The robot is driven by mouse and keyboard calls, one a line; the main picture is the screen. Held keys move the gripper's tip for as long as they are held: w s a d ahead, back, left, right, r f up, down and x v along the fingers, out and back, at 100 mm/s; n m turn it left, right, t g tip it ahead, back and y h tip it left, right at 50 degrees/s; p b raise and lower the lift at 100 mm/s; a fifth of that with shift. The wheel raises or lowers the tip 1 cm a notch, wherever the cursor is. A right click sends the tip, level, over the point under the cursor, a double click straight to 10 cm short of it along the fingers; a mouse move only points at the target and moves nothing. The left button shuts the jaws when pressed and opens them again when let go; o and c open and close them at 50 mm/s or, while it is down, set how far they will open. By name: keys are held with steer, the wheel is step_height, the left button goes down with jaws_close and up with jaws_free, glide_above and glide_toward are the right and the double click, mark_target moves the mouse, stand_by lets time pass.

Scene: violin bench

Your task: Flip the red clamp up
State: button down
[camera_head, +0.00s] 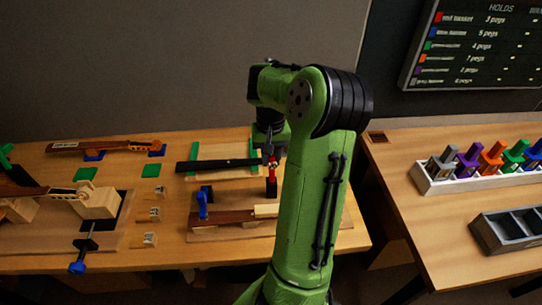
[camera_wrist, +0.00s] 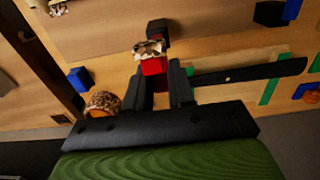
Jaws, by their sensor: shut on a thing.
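The red clamp (camera_head: 271,187) stands at the right end of a work board on the left bench, partly hidden by my arm. My gripper (camera_head: 270,158) is directly above it, reaching down. In the wrist view the red part of the clamp (camera_wrist: 153,66) sits between the two dark fingers of my gripper (camera_wrist: 160,76), which are shut on it. A dark block lies just beyond the red part. The clamp's exact tilt is hard to tell.
A blue clamp (camera_head: 202,205) stands on the same board, left of the red one. A long black fingerboard (camera_head: 215,166) lies close behind my gripper. The right table holds a peg rack (camera_head: 435,183) and a grey tray (camera_head: 487,243).

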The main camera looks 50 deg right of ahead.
steer(key=p, duration=0.3)
steer(key=shift+w+r+y, duration=0.2)
steer(key=shift+r+y, duration=0.1)
steer(key=shift+w+d+g+p, duration=0.1)
steer(key=shift+d+g+p, duration=0.25)
steer(key=shift+p, duration=0.65)
steer(key=p, duration=0.2)
steer(key=g+y+p, duration=0.1)
steer(key=p, duration=0.1)
steer(key=shift+w+d+f+y, duration=0.25)
steer(key=shift+w+f+y, duration=0.05)
steer(key=shift+w+d+f+g+y+p, duration=0.2)
steer(key=shift+d+f+g+y+p, duration=0.2)
steer(key=shift+p, duration=0.65)
steer(key=shift+a+f, duration=0.1)
steer(key=c, duration=1)
jaws_free()
steer(key=shift+o, duration=0.2)
